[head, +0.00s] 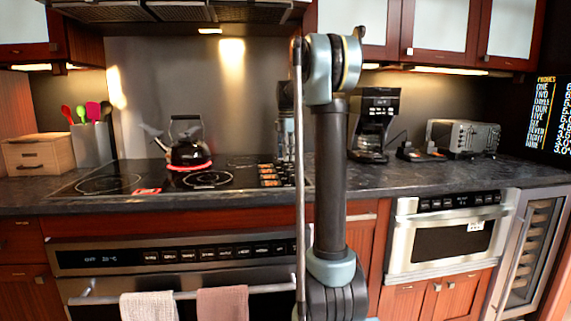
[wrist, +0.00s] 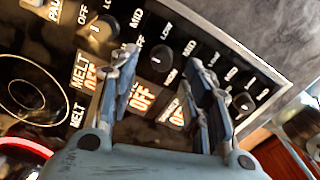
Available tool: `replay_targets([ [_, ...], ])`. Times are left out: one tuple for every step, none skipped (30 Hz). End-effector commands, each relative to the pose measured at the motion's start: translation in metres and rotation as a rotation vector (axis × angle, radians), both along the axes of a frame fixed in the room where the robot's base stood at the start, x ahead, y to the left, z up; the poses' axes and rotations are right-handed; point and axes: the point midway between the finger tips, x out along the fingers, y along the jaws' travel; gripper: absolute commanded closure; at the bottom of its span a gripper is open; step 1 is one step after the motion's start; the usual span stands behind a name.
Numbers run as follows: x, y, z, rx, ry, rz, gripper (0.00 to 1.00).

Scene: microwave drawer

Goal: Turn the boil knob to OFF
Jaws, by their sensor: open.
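The stove's control panel (head: 270,176) is at the right end of the black cooktop in the head view. In the wrist view, a dark round knob (wrist: 162,58) lies between and beyond my fingertips.
A black kettle (head: 187,142) stands on a red-glowing burner at left. A coffee maker (head: 375,122) and a toaster (head: 470,138) stand on the counter at right. Two towels hang on the oven handle (head: 84,300). A microwave drawer (head: 440,240) is below right.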

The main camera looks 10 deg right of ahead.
Motion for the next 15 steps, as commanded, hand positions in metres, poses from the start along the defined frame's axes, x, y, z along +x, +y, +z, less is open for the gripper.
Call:
replay_targets([
  [0.0, 0.0, 0.011, 0.0, 0.0, 0.0, 0.56],
  [0.0, 0.0, 0.017, 0.0, 0.0, 0.0, 0.56],
  [0.0, 0.0, 0.024, 0.0, 0.0, 0.0, 0.56],
  [0.0, 0.0, 0.03, 0.0, 0.0, 0.0, 0.56],
  [0.001, 0.0, 0.035, 0.0, 0.0, 0.0, 0.56],
  [0.001, 0.0, 0.042, 0.0, 0.0, 0.0, 0.56],
  [0.001, 0.0, 0.047, 0.0, 0.0, 0.0, 0.56],
  [0.001, 0.0, 0.052, 0.0, 0.0, 0.0, 0.56],
  [0.001, 0.0, 0.057, 0.0, 0.0, 0.0, 0.56],
  [0.001, 0.0, 0.061, 0.0, 0.0, 0.0, 0.56],
  [0.001, 0.0, 0.065, 0.0, 0.0, 0.0, 0.56],
  [0.001, 0.0, 0.069, 0.0, 0.0, 0.0, 0.56],
  [0.001, 0.0, 0.071, 0.0, 0.0, 0.0, 0.56],
  [0.001, 0.0, 0.073, 0.0, 0.0, 0.0, 0.56],
  [0.001, 0.0, 0.076, 0.0, 0.0, 0.0, 0.56],
])
